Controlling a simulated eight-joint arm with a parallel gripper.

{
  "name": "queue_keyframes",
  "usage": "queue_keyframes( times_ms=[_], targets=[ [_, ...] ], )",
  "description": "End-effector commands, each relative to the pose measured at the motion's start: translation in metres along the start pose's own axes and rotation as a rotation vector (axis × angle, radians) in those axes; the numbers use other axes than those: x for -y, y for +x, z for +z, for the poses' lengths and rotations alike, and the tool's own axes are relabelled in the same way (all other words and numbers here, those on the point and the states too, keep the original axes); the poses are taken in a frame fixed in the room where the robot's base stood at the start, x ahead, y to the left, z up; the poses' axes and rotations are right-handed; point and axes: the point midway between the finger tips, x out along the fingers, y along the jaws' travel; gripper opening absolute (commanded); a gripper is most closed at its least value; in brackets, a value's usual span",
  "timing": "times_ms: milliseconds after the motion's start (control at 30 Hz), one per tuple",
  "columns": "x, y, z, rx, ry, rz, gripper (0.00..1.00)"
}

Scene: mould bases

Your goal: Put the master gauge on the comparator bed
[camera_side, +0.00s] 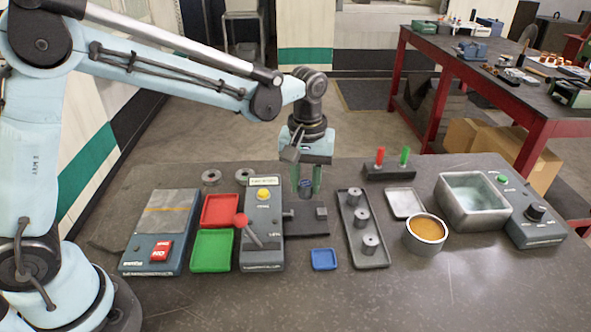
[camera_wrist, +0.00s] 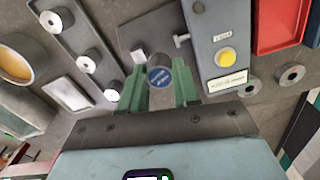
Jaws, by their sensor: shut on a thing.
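The master gauge (camera_side: 305,191) is a short grey cylinder with a blue label on top; the label faces up in the wrist view (camera_wrist: 159,78). My gripper (camera_side: 305,184) points down, its green fingers shut on the gauge, also seen in the wrist view (camera_wrist: 160,88). The comparator bed (camera_side: 316,228) is a dark plate at the right side of the grey comparator (camera_side: 262,215), which has a yellow button and a red-knobbed lever. The gauge is at the bed's back edge in the side view. I cannot tell whether it touches the bed.
A red tray (camera_side: 220,210) and a green tray (camera_side: 212,250) lie left of the comparator. A long rack (camera_side: 372,258) with several metal cylinders stands to the right. The front of the table is clear.

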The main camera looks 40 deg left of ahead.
Motion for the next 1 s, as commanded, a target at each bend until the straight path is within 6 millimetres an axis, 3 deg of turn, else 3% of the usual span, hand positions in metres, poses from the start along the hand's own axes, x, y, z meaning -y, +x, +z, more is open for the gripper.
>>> queue_keyframes(
  times_ms=[600,1000],
  targets=[
    [-0.001,0.046,0.001,0.000,0.002,0.000,0.00],
    [0.000,0.056,0.001,0.000,0.002,0.000,0.00]
  ],
)
